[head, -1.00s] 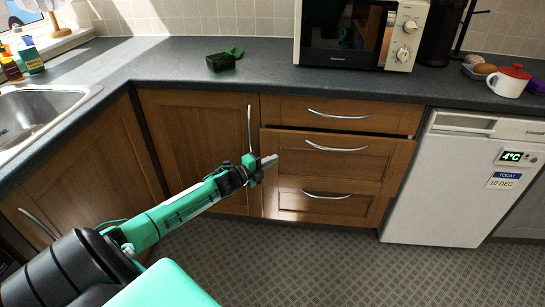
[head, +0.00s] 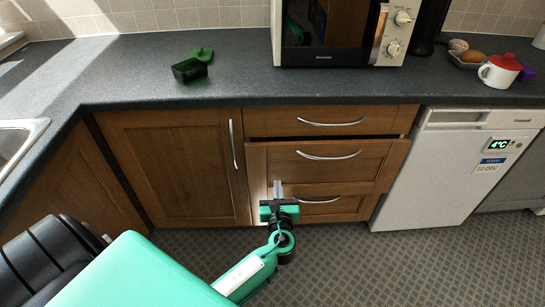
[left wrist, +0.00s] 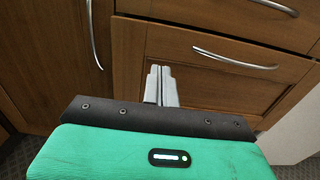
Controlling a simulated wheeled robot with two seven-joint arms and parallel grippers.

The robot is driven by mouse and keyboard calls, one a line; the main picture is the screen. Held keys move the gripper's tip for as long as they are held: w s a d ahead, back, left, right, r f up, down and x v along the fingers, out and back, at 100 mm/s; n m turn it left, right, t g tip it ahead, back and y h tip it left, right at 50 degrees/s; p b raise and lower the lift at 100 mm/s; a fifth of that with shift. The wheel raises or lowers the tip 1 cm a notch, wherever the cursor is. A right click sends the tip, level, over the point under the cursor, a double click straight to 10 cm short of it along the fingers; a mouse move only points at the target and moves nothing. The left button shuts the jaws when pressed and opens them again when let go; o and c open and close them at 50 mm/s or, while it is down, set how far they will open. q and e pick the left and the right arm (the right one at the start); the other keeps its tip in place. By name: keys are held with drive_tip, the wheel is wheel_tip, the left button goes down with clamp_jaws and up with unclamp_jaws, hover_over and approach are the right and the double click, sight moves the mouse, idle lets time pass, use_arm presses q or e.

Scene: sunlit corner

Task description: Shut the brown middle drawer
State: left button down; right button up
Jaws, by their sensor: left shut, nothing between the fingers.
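The brown middle drawer (head: 325,170) stands a little out from the cabinet, with a dark gap along its top edge and a curved silver handle. Its panelled front also shows close up in the left wrist view (left wrist: 208,80). My left gripper (head: 278,184) is shut and empty, its fingers pointing at the lower left part of this drawer front. In the left wrist view the shut fingers (left wrist: 160,82) are below and left of the handle. I cannot tell whether the tips touch the wood. My right gripper is out of view.
The top drawer (head: 270,122) is above and the bottom drawer (head: 345,207) below. A cupboard door (head: 170,165) with a vertical handle is to the left, a white appliance (head: 445,175) to the right. Open tiled floor (head: 400,265) lies in front.

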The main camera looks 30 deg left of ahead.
sight(275, 150)
use_arm(q)
drive_tip(key=x, duration=1.3)
drive_tip(key=shift+w+a, duration=0.25)
drive_tip(key=shift+w, duration=0.05)
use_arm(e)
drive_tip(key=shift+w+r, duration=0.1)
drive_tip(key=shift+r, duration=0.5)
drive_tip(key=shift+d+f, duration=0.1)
